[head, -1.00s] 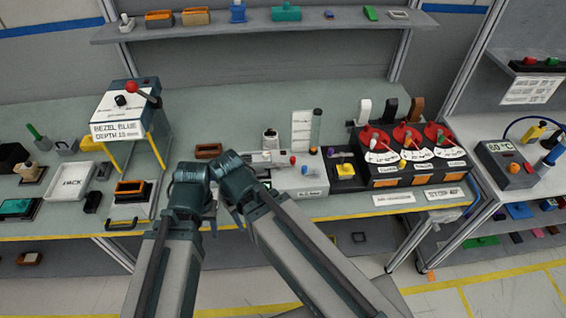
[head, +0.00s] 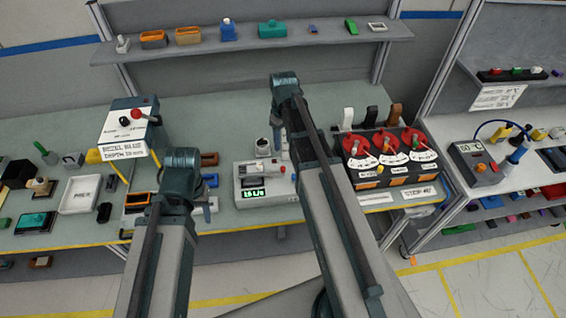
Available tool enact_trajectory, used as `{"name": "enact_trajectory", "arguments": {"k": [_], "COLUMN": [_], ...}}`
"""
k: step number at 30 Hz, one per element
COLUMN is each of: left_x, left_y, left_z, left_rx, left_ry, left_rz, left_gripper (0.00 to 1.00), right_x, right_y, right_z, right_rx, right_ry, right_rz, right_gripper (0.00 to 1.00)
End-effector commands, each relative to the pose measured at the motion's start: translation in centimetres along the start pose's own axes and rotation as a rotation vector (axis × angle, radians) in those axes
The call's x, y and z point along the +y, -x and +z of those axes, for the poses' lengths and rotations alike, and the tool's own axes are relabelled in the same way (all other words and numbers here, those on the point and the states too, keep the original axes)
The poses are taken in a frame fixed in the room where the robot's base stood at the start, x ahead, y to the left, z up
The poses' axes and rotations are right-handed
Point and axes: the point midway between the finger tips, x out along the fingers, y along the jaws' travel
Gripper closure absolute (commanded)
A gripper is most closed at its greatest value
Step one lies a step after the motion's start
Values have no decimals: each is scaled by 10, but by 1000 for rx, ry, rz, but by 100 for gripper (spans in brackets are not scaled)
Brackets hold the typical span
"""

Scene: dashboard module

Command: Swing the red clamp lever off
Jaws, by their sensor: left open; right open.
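Two things could be the red clamp lever, and I cannot tell which it is. One is a small red knob (head: 283,169) on top of the grey unit with a green display (head: 252,193), in the middle of the bench. The other is a red-ball lever (head: 136,114) on the white-topped bezel box (head: 122,128) at the left. My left gripper (head: 186,165) is right of the bezel box, over the bench's front part. My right gripper (head: 279,135) is behind the grey unit's top, near the bench's back. Both are open and empty; my arm links hide most of the fingers.
Red dials (head: 390,145) on a black panel stand right of my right arm. A white tray (head: 80,195) and small parts lie at the left. A shelf (head: 250,47) runs above the bench's back. A side table with a grey meter (head: 478,160) stands at the right.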

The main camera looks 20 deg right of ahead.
Motion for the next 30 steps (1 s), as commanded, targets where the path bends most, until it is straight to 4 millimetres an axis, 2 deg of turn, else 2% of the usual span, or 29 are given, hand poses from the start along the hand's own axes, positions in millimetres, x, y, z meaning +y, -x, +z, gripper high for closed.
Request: {"name": "enact_trajectory", "arguments": {"k": [5,11,30], "left_x": [1,3,11], "left_y": [-9,-29,-118], "left_z": [-1,-2,-8], "left_rx": [0,1,2], "left_ry": [1,2,-13], "left_rz": [0,0,-3], "left_gripper": [50,50,50], "right_x": [-1,-1,-1], "right_y": [-9,-30,-119], "right_z": [0,0,0], "right_rx": [0,0,0], "right_ry": [0,-1,-1], "right_rz": [0,0,0], "right_gripper": [46,46,46]}}
